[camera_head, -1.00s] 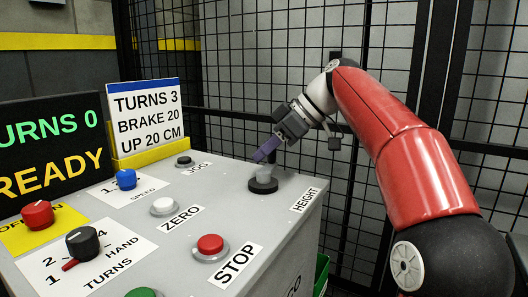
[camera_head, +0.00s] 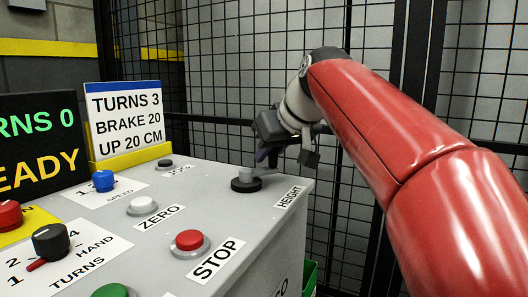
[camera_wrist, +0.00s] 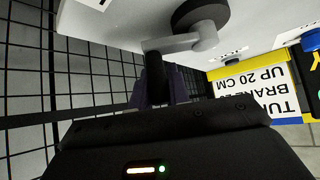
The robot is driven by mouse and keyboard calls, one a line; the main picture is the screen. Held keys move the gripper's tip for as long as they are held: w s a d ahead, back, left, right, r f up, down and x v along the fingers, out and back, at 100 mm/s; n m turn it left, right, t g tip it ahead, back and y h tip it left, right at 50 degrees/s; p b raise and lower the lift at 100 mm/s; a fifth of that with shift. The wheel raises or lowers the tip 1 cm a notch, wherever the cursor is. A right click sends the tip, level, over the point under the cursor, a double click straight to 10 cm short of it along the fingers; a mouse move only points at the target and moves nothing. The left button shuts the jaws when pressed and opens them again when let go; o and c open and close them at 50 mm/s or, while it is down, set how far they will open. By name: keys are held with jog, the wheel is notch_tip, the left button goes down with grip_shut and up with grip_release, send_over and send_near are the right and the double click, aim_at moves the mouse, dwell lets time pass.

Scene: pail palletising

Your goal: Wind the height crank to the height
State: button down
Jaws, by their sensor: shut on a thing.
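The height crank (camera_head: 246,180) is a black disc with a grey hub at the panel's far right corner, beside the HEIGHT label (camera_head: 289,197). In the wrist view its grey arm (camera_wrist: 180,43) runs from the black disc (camera_wrist: 200,14) to an upright black handle (camera_wrist: 155,76). My gripper (camera_head: 268,156) is at the crank, and its purple-grey fingers (camera_wrist: 160,92) are shut around that handle. In the head view the gripper hides the handle. The card (camera_head: 125,119) reads TURNS 3, BRAKE 20, UP 20 CM. The partly cut-off dark display (camera_head: 36,140) shows turns 0 and ready.
The panel top (camera_head: 110,215) also bears a red STOP button (camera_head: 189,241), a white ZERO button (camera_head: 142,206), a blue speed knob (camera_head: 103,181) and a black turns knob (camera_head: 50,241). A mesh fence (camera_head: 240,60) stands close behind the panel. A green bin (camera_head: 309,277) is below right.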

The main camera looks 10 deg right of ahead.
aim_at(276, 160)
jog(key=m+h, duration=0.1)
jog(key=s+m+h+p, duration=0.1)
jog(key=m, duration=0.1)
jog(key=s+m+t+h, duration=0.1)
jog(key=shift+s+d+r+m+h+p, duration=0.15)
jog(key=shift+d+m+h+p, duration=0.15)
jog(key=shift+s+m+h+p, duration=0.55)
jog(key=shift+m+h, duration=0.45)
jog(key=shift+m, duration=0.2)
jog(key=shift+s+a+m+g+h+p, duration=0.1)
jog(key=shift+s+m+g+h+p, duration=0.35)
jog(key=shift+m+h, duration=0.65)
jog(key=shift+s+m, duration=0.15)
jog(key=shift+m, duration=0.15)
jog(key=c, duration=1.3)
grip_release()
jog(key=shift+c, duration=0.2)
